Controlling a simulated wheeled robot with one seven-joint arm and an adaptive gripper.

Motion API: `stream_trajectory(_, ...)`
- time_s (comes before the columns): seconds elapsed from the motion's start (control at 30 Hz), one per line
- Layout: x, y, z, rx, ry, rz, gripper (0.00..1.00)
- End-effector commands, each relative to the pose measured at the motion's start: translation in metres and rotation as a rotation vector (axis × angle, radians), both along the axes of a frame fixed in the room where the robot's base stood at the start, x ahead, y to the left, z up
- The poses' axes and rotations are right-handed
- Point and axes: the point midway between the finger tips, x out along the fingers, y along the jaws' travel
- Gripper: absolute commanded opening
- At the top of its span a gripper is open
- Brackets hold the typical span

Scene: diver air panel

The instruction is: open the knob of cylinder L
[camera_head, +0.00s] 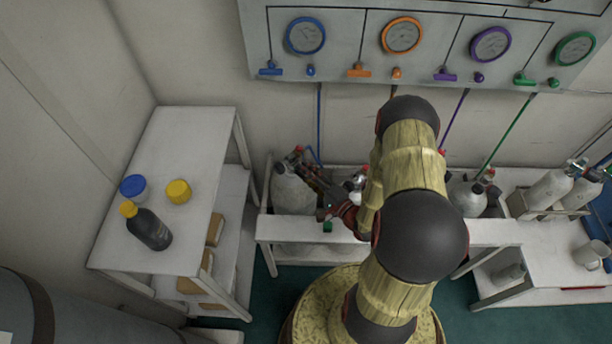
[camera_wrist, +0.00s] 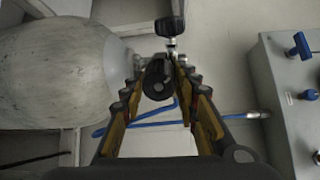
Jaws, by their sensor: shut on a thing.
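The leftmost grey cylinder (camera_head: 291,192), with a blue hose at its valve, stands in the white rack; I cannot read a label on it. In the wrist view the cylinder (camera_wrist: 55,75) fills the left side. My gripper (camera_head: 308,176) is at this cylinder's valve, to the right of its top. In the wrist view my gripper (camera_wrist: 158,65) has its yellow-padded fingers on both sides of a black knob (camera_wrist: 157,80) and is shut on it. A second black knob (camera_wrist: 170,26) shows just beyond the fingertips. My arm hides part of the other cylinders.
The gauge panel (camera_head: 352,20) hangs on the wall above, with blue, orange, purple and green gauges. The blue hose (camera_wrist: 150,125) runs below the knob. A white side table (camera_head: 180,130) at left holds a dark bottle (camera_head: 149,229).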

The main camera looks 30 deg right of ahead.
Motion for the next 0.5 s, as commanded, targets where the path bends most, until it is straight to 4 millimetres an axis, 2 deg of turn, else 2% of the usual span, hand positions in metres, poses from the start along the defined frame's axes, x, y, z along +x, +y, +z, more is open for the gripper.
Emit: stream_trajectory(0.5, -0.0011, 0.0013, -0.0026, -0.404, -0.074, 0.000, 0.05)
